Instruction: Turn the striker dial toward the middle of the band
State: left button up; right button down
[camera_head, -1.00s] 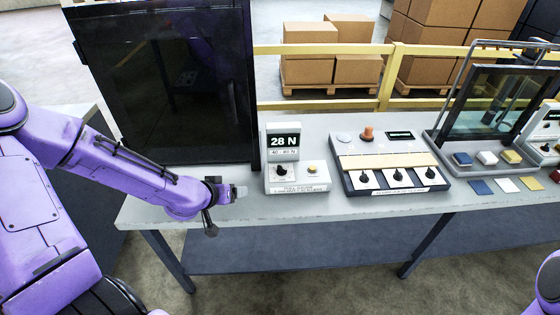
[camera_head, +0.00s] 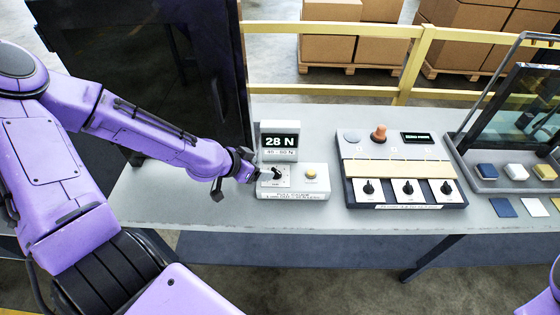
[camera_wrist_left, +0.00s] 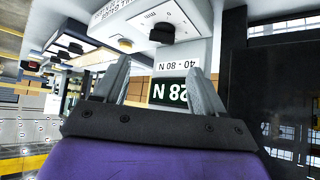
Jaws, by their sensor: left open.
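The pull gauge unit (camera_head: 307,188) is a white box on the bench with a dark display (camera_head: 280,141) reading 28 N and a band label under it, which appears to read 40 - 80 N in the left wrist view. Its black striker dial (camera_head: 277,174) sits on the top plate, left of a yellow button (camera_head: 310,173). My left gripper (camera_head: 257,175) is open at the left edge of the unit, just left of the dial. In the left wrist view the dial (camera_wrist_left: 160,36) is seen beyond the open fingers (camera_wrist_left: 159,66), apparently apart from them. My right gripper is out of view.
A panel with several black knobs (camera_head: 407,187) and an orange knob stands right of the gauge. A dark upright cabinet (camera_head: 150,80) rises behind my left arm. Coloured blocks and cards lie at the far right. The bench front (camera_head: 300,214) is clear.

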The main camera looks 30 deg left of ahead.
aim_at(276, 171)
pick_arm(q)
jog(key=f+b, duration=0.1)
jog(key=b, duration=0.1)
jog(key=w+f+b, duration=0.1)
jog(key=shift+d+f, duration=0.3)
jog(key=shift+w+f+p, duration=0.2)
jog(key=shift+w+p, duration=0.1)
jog(key=shift+p, duration=0.1)
jog(key=x, duration=0.3)
jog(key=b+x, duration=0.1)
jog(key=x, duration=0.1)
jog(key=shift+w+a+f, duration=0.1)
jog(key=shift+w+a, duration=0.15)
jog(key=shift+w, duration=0.05)
jog(key=shift+w+d+f, duration=0.1)
jog(key=shift+w+d, duration=0.05)
jog(key=shift+d, duration=0.05)
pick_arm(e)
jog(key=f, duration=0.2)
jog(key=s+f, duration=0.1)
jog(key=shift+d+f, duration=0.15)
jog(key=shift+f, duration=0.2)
pick_arm(q)
jog(key=c, duration=1.1)
